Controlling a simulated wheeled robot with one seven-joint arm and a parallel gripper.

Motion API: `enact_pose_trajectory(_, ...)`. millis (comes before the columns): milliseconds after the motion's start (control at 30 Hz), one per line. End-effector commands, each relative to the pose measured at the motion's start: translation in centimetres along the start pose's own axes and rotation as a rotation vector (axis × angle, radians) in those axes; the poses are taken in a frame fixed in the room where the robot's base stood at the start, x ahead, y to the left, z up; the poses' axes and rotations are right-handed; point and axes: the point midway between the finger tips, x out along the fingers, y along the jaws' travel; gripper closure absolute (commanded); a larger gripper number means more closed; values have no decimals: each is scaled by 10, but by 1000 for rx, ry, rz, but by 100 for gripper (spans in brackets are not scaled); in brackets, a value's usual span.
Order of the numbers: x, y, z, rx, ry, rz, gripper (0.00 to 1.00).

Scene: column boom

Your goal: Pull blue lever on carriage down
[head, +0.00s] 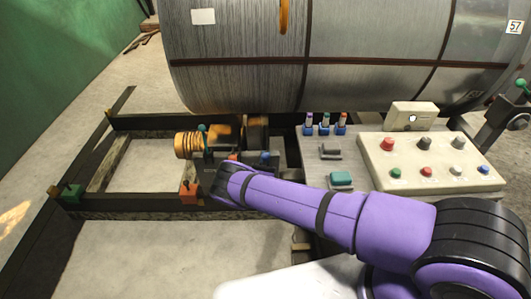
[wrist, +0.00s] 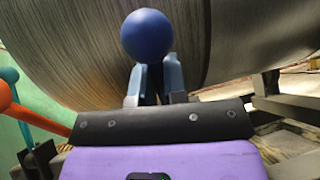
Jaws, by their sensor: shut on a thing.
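The blue lever's round blue knob (wrist: 147,35) fills the upper middle of the wrist view. My gripper (wrist: 155,82) has its two fingers shut on the lever just below the knob. The lever's shaft is mostly hidden by the fingers. In the head view the blue knob (head: 265,157) shows small just beyond my purple wrist, which hides the fingers. The carriage (head: 215,165) lies in front of the big drum, with a teal-knobbed lever (head: 202,128) and a red knob (head: 233,157) left of the blue one.
A large grey drum (head: 340,85) stands close behind the carriage. A control panel (head: 430,160) with several coloured buttons is on the right. Dark rails (head: 150,214) frame the carriage's track. Orange and teal levers (wrist: 12,95) stand close on the left in the wrist view.

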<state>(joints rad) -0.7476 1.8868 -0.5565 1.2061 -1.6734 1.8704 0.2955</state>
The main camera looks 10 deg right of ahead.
Motion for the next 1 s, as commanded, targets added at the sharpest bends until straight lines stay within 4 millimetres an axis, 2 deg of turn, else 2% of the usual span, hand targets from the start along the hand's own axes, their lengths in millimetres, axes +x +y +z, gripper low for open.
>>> enact_pose_trajectory(600, -7, -1, 0, 9, -44, 1, 100)
enact_pose_trajectory(633, -7, -1, 0, 9, -43, 1, 86)
enact_pose_trajectory(733, -7, -1, 0, 9, -43, 0, 64)
enact_pose_trajectory(1000, -6, -1, 0, 8, -44, 0, 64)
